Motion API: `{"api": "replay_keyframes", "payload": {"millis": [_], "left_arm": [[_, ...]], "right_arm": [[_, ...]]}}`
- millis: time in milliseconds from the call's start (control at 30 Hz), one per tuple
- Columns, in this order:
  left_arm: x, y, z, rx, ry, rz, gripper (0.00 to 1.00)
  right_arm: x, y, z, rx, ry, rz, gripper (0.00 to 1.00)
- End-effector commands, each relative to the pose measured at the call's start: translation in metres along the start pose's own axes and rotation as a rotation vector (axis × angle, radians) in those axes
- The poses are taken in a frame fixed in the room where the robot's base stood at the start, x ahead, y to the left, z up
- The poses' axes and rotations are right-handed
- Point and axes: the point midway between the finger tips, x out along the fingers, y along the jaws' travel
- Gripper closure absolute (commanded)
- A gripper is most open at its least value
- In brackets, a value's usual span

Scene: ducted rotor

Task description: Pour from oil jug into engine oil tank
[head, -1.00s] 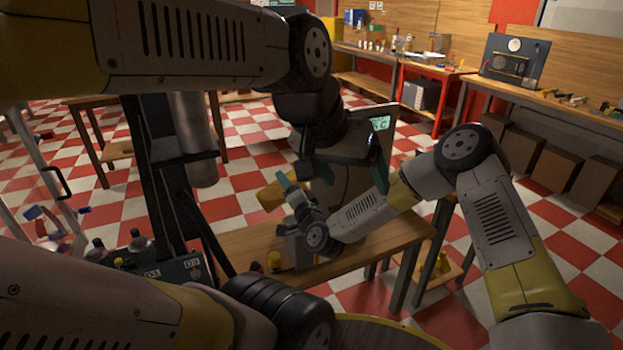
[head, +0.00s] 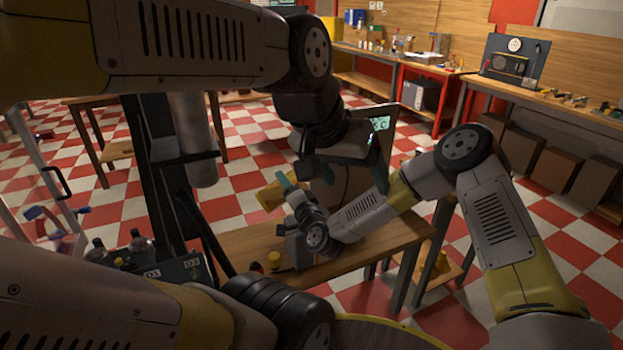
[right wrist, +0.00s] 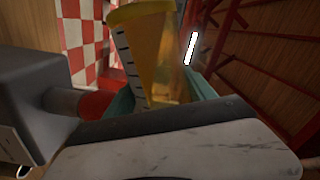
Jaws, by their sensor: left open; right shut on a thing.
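The oil jug (head: 268,196), amber and see-through, is tilted over to the left above the small table in the head view. My right gripper (head: 287,190) is shut on it. In the right wrist view the jug (right wrist: 150,50) shows a scale of dark marks, between the teal fingers. A grey block (head: 297,247), perhaps the engine oil tank, stands on the table just below the right gripper. It also shows at the left of the wrist view (right wrist: 35,90), with a short round neck. My left gripper (head: 353,177) hangs open and empty, right of the jug.
A small yellow cap-like piece (head: 274,261) sits on the wooden table (head: 375,252) beside the grey block. A grey panel with a lit display (head: 381,123) stands behind my left gripper. My forearms hide much of the front.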

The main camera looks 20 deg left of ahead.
Motion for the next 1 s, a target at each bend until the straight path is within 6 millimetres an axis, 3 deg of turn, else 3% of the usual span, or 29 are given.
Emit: {"api": "replay_keyframes", "payload": {"millis": [1000], "left_arm": [[0.0, 0.0, 0.0, 0.0, 0.0, 0.0, 0.2]], "right_arm": [[0.0002, -0.0006, -0.0015, 0.09, 0.001, -0.002, 1.0]]}}
